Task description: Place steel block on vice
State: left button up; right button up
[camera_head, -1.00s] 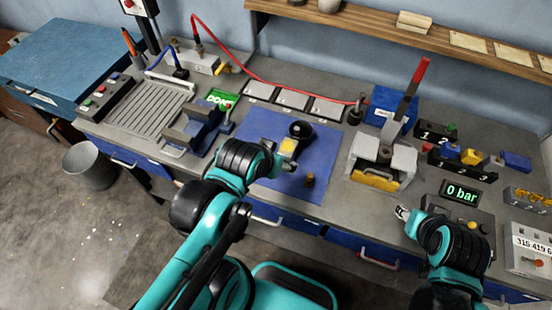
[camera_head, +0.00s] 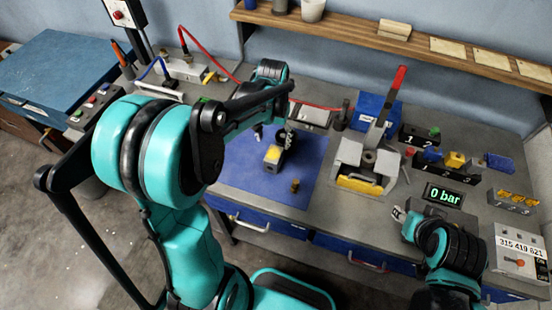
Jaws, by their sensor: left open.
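A small grey block with a yellow top face (camera_head: 272,157), likely the steel block, sits on the blue mat (camera_head: 235,165). My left gripper (camera_head: 273,132) points down from its wrist, open, with its fingertips close behind and above the block; I cannot tell whether they touch it. A blue-grey device that looks like the vice is hidden behind my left arm in this view. My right gripper (camera_head: 400,214) is low at the right, over the bench's front part, too small to read its jaws.
A grey lever device (camera_head: 362,165) with a red-tipped handle stands right of the mat. A small brass piece (camera_head: 295,186) stands on the mat's front. A 0 bar display (camera_head: 443,196), coloured blocks and a blue box (camera_head: 372,108) crowd the right side. A shelf (camera_head: 350,30) runs behind.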

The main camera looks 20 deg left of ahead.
aim_at(274, 154)
pick_arm(q)
notch_tip(274, 154, down, 8)
jog(key=shift+w+r+b, duration=0.1)
jog(key=shift+b, duration=0.95)
jog(key=shift+r, duration=0.1)
grip_shut()
